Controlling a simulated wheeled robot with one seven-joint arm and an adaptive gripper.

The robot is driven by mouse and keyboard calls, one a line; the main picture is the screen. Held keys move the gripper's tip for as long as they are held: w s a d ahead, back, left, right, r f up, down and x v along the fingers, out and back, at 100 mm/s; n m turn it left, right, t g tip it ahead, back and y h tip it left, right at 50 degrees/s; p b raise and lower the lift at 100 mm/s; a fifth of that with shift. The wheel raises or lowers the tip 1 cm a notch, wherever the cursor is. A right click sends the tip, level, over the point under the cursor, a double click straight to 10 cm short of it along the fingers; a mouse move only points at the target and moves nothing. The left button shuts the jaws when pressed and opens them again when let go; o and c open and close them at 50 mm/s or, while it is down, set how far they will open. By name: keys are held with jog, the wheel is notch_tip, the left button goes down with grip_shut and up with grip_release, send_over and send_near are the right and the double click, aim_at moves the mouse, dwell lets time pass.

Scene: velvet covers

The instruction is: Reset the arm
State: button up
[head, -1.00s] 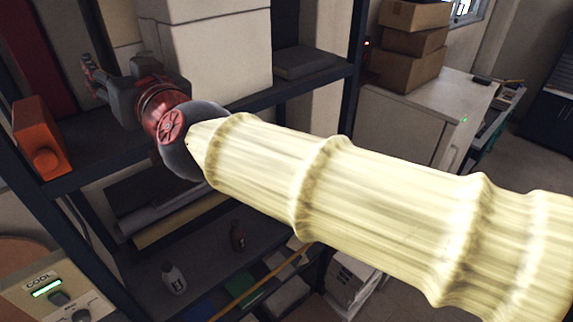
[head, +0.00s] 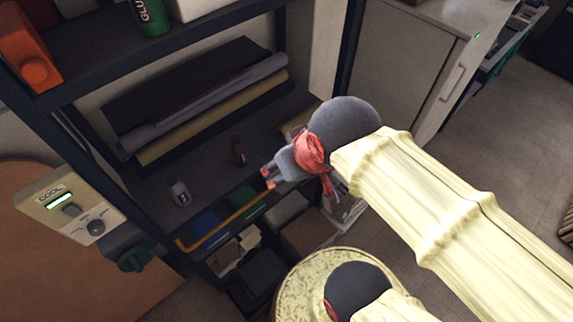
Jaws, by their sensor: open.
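My gripper (head: 268,176) is in the middle of the head view, at the end of my arm with its pale yellow cover. Its two grey fingers with red tips are apart, and nothing shows between them. It points left, toward the shelf unit (head: 85,180), in front of its lower shelf. It appears to hang clear of the shelf, though the exact gap cannot be told.
An orange box (head: 30,52) and a green glue bottle (head: 150,16) are above. A control box (head: 75,207) is at left. Open floor (head: 500,165) lies at right.

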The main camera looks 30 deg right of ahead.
notch_tip(320, 180, down, 28)
jog(key=b, duration=2.8)
